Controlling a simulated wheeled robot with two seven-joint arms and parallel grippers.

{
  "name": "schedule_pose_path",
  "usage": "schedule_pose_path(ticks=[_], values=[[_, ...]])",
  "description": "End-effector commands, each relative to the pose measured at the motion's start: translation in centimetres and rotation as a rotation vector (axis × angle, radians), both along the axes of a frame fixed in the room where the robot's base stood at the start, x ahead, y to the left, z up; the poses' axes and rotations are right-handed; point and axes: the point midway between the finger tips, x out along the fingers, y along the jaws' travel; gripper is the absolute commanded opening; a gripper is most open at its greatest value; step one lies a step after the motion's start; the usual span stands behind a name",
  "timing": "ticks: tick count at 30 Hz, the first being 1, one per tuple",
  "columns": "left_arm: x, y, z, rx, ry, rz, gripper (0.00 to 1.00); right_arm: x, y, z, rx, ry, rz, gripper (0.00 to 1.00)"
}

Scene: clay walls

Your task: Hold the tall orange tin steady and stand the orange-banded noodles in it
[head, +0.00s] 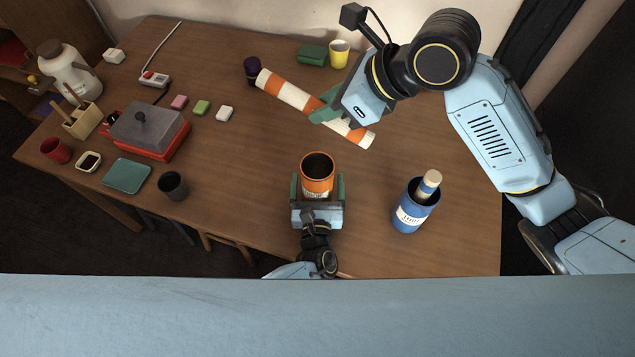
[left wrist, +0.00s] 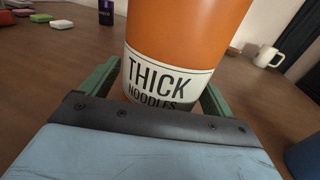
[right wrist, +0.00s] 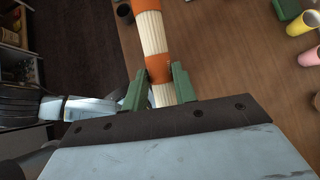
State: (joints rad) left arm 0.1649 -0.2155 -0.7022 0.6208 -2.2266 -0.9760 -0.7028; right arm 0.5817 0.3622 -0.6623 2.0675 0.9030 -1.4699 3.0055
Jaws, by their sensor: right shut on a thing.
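The tall orange tin (head: 317,185) stands upright near the table's front edge, its dark opening facing up. Its white "THICK NOODLES" label shows in the left wrist view (left wrist: 165,75). My left gripper (head: 317,192) has its fingers on either side of the tin, apparently with small gaps. My right gripper (head: 328,112) is shut on the orange-banded noodles (head: 290,95), a long pale bundle with orange bands, behind the tin. The bundle lies slantwise, not upright; its height above the table is hard to tell. It also shows between the fingers in the right wrist view (right wrist: 152,35).
A blue tin (head: 412,212) with a pale roll in it stands right of the orange tin. A purple tin (head: 251,70) is near the bundle's far end. A yellow mug (head: 339,52) and green box (head: 312,53) stand behind. A dark cup (head: 172,186) is left.

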Motion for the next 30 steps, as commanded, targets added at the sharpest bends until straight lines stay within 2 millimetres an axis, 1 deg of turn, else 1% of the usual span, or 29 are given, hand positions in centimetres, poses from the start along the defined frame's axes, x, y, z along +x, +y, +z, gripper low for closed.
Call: schedule_pose_path(ticks=[1,11,17,30], values=[[0.0,0.0,0.0,0.0,0.0,0.0,0.82,0.0,0.0,0.0,0.001,0.0,0.0,0.03],[0.0,0.0,0.0,0.0,0.001,0.0,0.39,0.0,0.0,0.0,0.001,0.0,0.0,0.03],[0.0,0.0,0.0,0.0,0.001,0.0,0.39,0.0,0.0,-0.5,0.001,0.002,-0.001,0.03],[0.0,0.0,0.0,0.0,0.001,0.0,0.39,0.0,0.0,-3.6,0.002,0.002,-0.001,0.03]])
